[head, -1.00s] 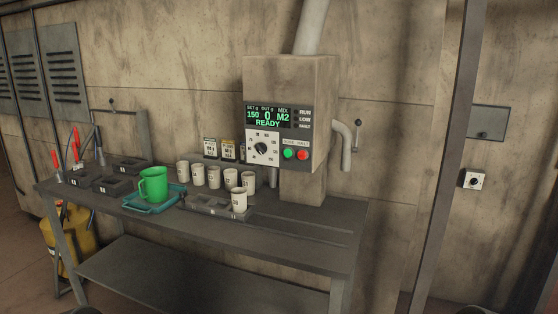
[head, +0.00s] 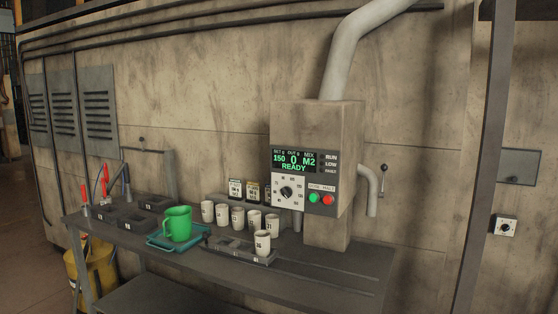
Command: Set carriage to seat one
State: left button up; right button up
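A dark, low carriage-like holder (head: 222,242) with small numbered marks sits on the workbench, in front of the grey dispenser box (head: 338,120). One white cup (head: 262,243) with a dark label stands at its right end. The marks are too small to read surely. The dispenser's display (head: 294,160) reads 150, 0, M2 and READY. Below it are a dial (head: 286,192), a green button (head: 313,198) and a red button (head: 328,199). Neither of my grippers is in view.
Several white cups (head: 222,213) stand in a row behind the holder. Dark trays (head: 128,219) and red-handled tools (head: 84,194) are at the left. The bench's right part (head: 335,266) is clear. A post (head: 484,180) rises at the right.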

aim_at(231, 246)
jog(key=i+j+z, duration=0.15)
jog(key=j, duration=0.25)
jog(key=i+j+z, duration=0.15)
jog(key=j, duration=0.25)
jog(key=i+j+z, duration=0.15)
jog(key=j, duration=0.25)
jog(key=i+j+z, duration=0.15)
jog(key=j, duration=0.3)
jog(key=i+j+z, duration=0.15)
jog(key=j, duration=0.3)
